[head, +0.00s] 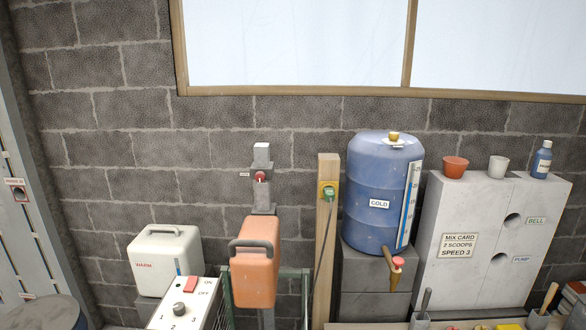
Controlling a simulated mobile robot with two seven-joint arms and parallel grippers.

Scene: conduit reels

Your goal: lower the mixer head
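An orange block with a dark grey handle (254,265), which looks like the mixer head, sits on a grey upright post (262,200) against the wall. A red knob (260,176) is on the post above it, with a small label at its left. In front, a white control box (183,302) carries a red ON/OFF switch (191,284) and a dark dial (179,309) with numbers 1 to 3. What lies under the orange block is mostly cut off by the bottom edge. Neither of my grippers is in view.
A white "WARM" container (165,260) stands at the left. A blue "COLD" barrel (378,195) with a tap (397,263) stands on grey blocks (372,285). A wooden post (327,235) with a green plug (329,193) and a grey cabinet (470,275) are further right.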

